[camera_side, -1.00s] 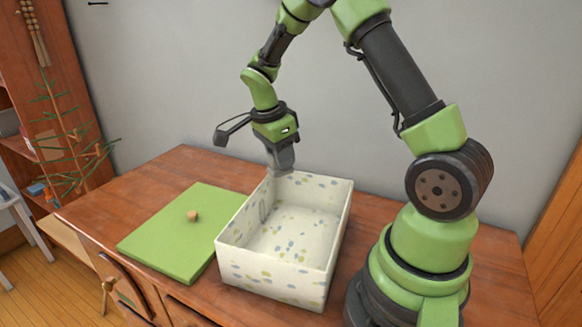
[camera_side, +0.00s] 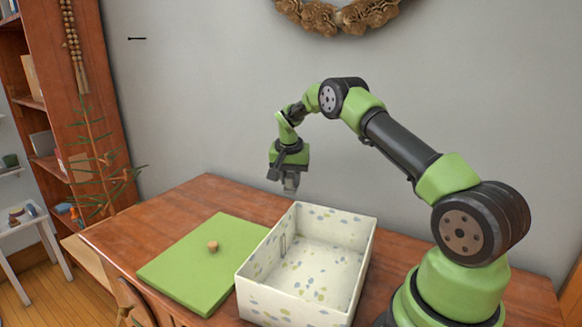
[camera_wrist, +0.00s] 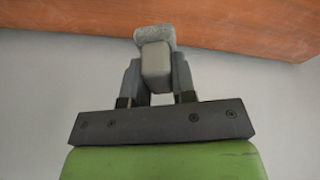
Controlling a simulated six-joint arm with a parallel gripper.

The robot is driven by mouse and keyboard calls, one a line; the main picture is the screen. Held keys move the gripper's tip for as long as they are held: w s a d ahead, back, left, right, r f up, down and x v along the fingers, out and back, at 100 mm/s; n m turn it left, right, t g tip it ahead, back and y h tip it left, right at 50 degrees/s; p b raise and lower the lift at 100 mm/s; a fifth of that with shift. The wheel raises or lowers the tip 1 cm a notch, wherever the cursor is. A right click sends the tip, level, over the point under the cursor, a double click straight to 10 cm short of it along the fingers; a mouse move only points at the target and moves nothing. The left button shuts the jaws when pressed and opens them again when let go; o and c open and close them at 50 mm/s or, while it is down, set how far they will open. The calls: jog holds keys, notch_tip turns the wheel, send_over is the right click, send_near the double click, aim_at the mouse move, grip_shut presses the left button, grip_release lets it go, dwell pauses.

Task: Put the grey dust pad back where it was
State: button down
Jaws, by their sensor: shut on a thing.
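My gripper (camera_side: 290,188) is beyond the far left corner of the patterned box, on its wall side. In the wrist view, my gripper (camera_wrist: 156,80) is shut on the light grey grip of the grey dust pad (camera_wrist: 154,34), whose rough, speckled end sticks out past the fingertips. The pad shows only as a small grey piece below my fingers in the side view. I cannot tell there how high it is above the table.
An open cream box (camera_side: 292,300) with blue and yellow spots stands on the wooden table (camera_side: 165,218). A flat green lid (camera_side: 190,268) with a wooden knob (camera_side: 212,246) lies left of it. The back left of the table is clear. A grey wall (camera_side: 210,110) rises behind.

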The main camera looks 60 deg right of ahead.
jog(key=shift+s+a+f+x, duration=0.1)
jog(key=shift+a+x, duration=0.15)
jog(key=shift+x, duration=0.95)
jog(key=shift+s+a+f+x, duration=0.1)
jog(key=shift+a+x, duration=0.2)
jog(key=shift+x, duration=0.85)
jog(key=shift+s+a+x, duration=0.1)
jog(key=shift+a+x, duration=0.15)
jog(key=shift+x, duration=0.95)
jog(key=shift+f, duration=0.6)
jog(key=c, duration=0.8)
grip_release()
jog(key=shift+c, duration=0.2)
